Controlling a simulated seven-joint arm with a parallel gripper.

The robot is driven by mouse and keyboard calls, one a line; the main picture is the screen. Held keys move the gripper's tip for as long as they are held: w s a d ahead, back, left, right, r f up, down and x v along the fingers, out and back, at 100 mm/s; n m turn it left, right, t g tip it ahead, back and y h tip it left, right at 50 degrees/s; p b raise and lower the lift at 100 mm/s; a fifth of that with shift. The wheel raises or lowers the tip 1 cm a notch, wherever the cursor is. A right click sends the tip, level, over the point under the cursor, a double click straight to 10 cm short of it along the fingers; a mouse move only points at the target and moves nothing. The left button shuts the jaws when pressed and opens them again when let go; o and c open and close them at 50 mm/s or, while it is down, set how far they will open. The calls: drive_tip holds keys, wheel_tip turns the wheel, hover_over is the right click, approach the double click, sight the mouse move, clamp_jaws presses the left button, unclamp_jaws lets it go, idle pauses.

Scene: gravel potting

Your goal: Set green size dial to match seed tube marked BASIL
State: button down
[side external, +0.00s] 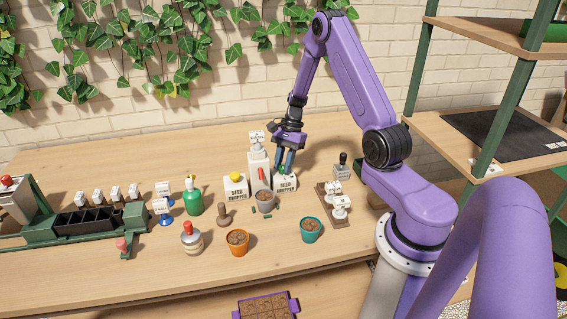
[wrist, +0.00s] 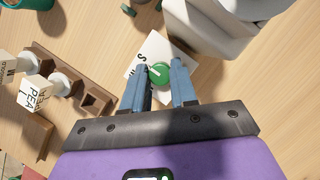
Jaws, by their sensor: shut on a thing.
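The green size dial (wrist: 160,75) is round with a pale pointer mark and sits on a white seed dripper box (wrist: 143,58). Part of a letter scale shows beside it, with an S readable. My gripper (wrist: 159,69) has its two blue fingers closed on either side of the dial. In the side view my gripper (side external: 287,161) points down onto the right seed dripper (side external: 285,184), hiding the dial. Seed tubes (side external: 341,205) stand in a brown rack (side external: 329,213); one label in the wrist view reads PEA (wrist: 33,97). No BASIL label is readable.
A second seed dripper (side external: 236,189) with a yellow dial stands to the left. Orange (side external: 237,242) and teal (side external: 310,231) pots stand in front. A white dispenser (side external: 258,158) rises behind.

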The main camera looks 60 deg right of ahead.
drive_tip(key=shift+d, duration=0.1)
idle(0.3)
drive_tip(key=c, duration=0.9)
unclamp_jaws()
drive_tip(key=shift+r, duration=0.1)
drive_tip(key=v, duration=1.7)
drive_tip(key=shift+r, duration=0.1)
